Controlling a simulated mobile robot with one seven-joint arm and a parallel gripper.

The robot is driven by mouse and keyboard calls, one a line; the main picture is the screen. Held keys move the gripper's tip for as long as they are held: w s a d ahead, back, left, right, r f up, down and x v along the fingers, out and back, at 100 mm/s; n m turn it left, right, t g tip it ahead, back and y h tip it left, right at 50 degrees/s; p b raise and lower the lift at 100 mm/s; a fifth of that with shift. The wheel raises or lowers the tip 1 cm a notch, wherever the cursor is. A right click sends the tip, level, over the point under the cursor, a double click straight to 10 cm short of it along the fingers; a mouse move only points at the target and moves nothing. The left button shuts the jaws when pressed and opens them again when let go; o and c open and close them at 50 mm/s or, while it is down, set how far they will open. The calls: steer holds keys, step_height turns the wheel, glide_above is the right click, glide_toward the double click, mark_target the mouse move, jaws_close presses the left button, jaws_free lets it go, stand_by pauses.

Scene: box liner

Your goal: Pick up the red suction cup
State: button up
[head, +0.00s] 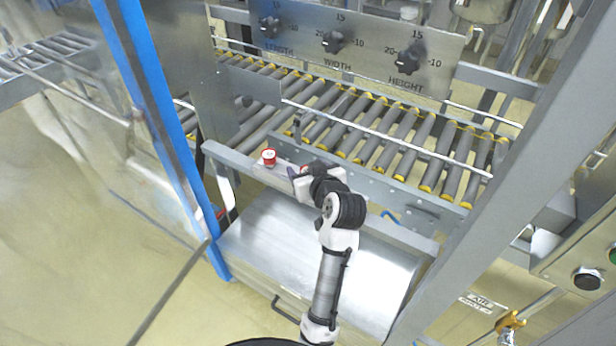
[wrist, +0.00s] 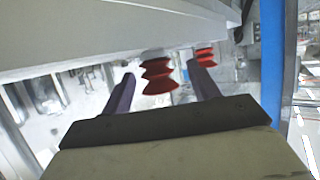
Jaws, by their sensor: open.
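A red bellows-shaped suction cup (wrist: 158,76) shows between my two fingertips in the wrist view, a little beyond them or level with them; I cannot tell which. In the head view only a bit of red (head: 304,168) shows beside my gripper, mostly hidden by it. A second red suction cup (head: 268,156) with a white top stands to the left on a clear-looking ledge. It also shows in the wrist view (wrist: 205,57), behind the right finger. My gripper (head: 297,172) is open, with dark purple fingers (wrist: 160,73), and holds nothing.
A grey metal rail (head: 225,156) runs along the ledge, and a roller conveyor (head: 375,125) lies behind it. A blue upright post (head: 150,90) stands at the left. A panel with several knobs (head: 350,42) hangs above the rollers. A shiny metal sheet (head: 265,235) slopes below the ledge.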

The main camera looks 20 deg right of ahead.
steer(key=shift+w+f, duration=0.25)
steer(key=shift+w, duration=0.35)
steer(key=c, duration=1.1)
steer(key=shift+o, duration=0.2)
steer(key=shift+r, duration=0.1)
